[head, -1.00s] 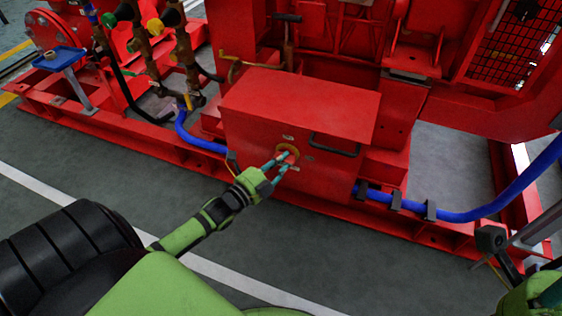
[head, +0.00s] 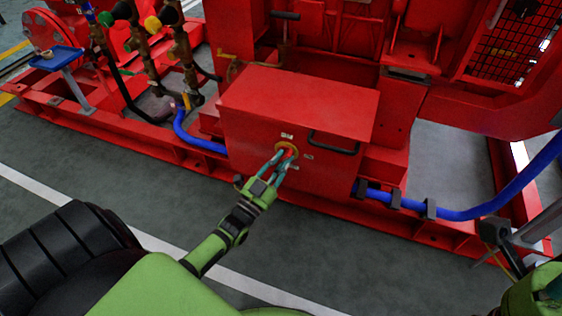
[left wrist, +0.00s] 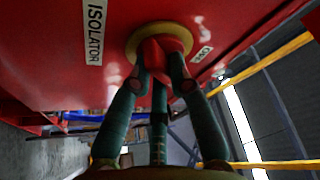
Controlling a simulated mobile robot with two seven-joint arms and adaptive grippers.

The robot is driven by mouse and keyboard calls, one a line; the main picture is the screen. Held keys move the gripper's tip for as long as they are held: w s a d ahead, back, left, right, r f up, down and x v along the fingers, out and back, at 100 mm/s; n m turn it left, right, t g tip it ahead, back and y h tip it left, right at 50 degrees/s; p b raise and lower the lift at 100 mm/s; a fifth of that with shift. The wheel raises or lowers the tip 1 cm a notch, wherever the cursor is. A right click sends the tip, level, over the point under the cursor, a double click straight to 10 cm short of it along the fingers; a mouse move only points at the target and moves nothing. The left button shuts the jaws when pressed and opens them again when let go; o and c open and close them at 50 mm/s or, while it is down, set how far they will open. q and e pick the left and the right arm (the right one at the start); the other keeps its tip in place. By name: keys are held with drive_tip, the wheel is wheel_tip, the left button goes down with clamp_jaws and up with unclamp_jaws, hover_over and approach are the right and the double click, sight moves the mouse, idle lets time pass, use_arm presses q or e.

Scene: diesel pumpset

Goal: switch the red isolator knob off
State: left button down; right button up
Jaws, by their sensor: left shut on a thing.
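The red isolator knob (left wrist: 155,52) sits in a yellow round plate (left wrist: 184,38) on the front of a red box (head: 250,135). A white ISOLATOR label (left wrist: 94,30) is beside it, and a smaller label (left wrist: 201,54) is on its other side. In the head view the knob is small and partly hidden by my fingers. My left gripper (head: 281,158) is shut on the knob, its teal fingers reaching up to it from below; it also shows in the left wrist view (left wrist: 160,72). Part of my right arm shows at the lower right; its fingers cannot be made out.
A black handle (head: 333,142) sticks out of the box to the right of the knob. Blue hoses (head: 480,211) run along the red base frame (head: 130,142) on both sides. Brass valves (head: 184,55) stand at the left. The grey floor before the box is clear.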

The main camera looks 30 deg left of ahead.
use_arm(q)
drive_tip(key=n+y, duration=0.1)
drive_tip(key=n, duration=0.1)
drive_tip(key=n+y, duration=0.1)
drive_tip(key=n, duration=0.2)
drive_tip(key=shift+d+t+y, duration=0.1)
drive_tip(key=shift+t+y, duration=0.3)
drive_tip(key=shift+w+d+n+y, duration=0.1)
drive_tip(key=shift+n+y, duration=0.55)
drive_tip(key=shift+n, duration=0.7)
drive_tip(key=shift+n+y, duration=0.65)
drive_tip(key=shift+n, duration=1)
drive_tip(key=shift+r, duration=0.1)
drive_tip(key=c, duration=1.4)
unclamp_jaws()
drive_tip(key=v, duration=0.7)
drive_tip(key=shift+s+d, duration=0.1)
drive_tip(key=shift+s, duration=0.15)
